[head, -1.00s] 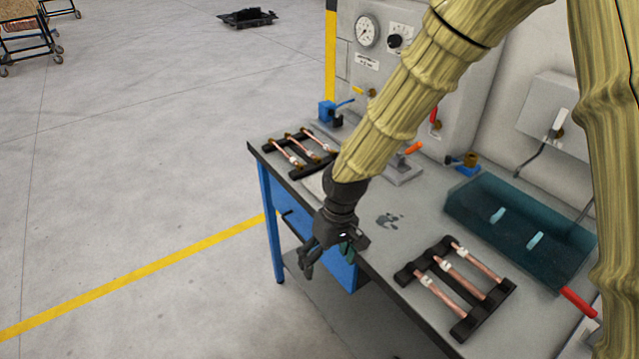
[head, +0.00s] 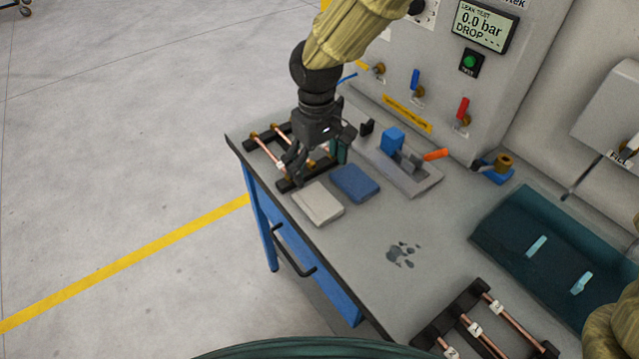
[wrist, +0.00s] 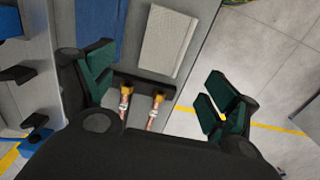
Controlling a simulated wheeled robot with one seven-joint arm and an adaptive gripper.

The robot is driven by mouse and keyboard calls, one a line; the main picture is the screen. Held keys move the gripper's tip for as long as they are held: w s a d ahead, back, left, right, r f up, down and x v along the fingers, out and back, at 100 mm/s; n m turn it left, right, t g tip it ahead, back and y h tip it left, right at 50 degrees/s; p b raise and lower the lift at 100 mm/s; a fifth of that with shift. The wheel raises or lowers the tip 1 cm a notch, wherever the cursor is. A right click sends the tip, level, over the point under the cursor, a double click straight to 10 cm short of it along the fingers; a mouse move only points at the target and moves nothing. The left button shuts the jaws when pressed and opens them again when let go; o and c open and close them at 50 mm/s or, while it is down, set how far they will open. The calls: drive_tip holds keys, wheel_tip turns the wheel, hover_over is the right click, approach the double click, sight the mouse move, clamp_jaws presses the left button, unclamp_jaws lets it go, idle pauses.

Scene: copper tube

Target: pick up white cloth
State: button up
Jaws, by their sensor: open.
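The white cloth (head: 318,203) is a flat folded pad lying on the grey workbench (head: 350,235) near its front left edge. It also shows at the top of the wrist view (wrist: 168,38), between and beyond my fingers. My gripper (head: 322,163) is open and empty, above the left tube rack and a little behind and beside the cloth, not touching it. In the wrist view my gripper (wrist: 160,88) has its green-padded fingers spread wide.
A blue cloth (head: 354,183) lies right beside the white one. A black rack with copper tubes (head: 268,150) is below my gripper. A fixture with blue and orange parts (head: 400,165) stands behind. A teal tray (head: 500,235) and another tube rack (head: 475,325) are at right. Dark wet spots (head: 403,254) mark the bench.

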sight(319, 201)
drive_tip(key=s+f, duration=0.2)
drive_tip(key=f, duration=0.1)
drive_tip(key=shift+s+a+p, duration=0.1)
drive_tip(key=shift+s+p, duration=0.25)
drive_tip(key=shift+f, duration=0.25)
drive_tip(key=shift+w+f, duration=0.9)
drive_tip(key=shift+w, duration=0.05)
drive_tip(key=shift+s+d+f+p, duration=0.15)
drive_tip(key=shift+s+f+p, duration=0.05)
drive_tip(key=shift+f+p, duration=0.25)
drive_tip(key=shift+s+d+f+p, duration=0.2)
drive_tip(key=shift+f+p, duration=0.1)
drive_tip(key=shift+f, duration=0.15)
drive_tip(key=f, duration=0.2)
drive_tip(key=shift+w+f, duration=0.3)
drive_tip(key=shift+s, duration=0.15)
drive_tip(key=c, duration=1)
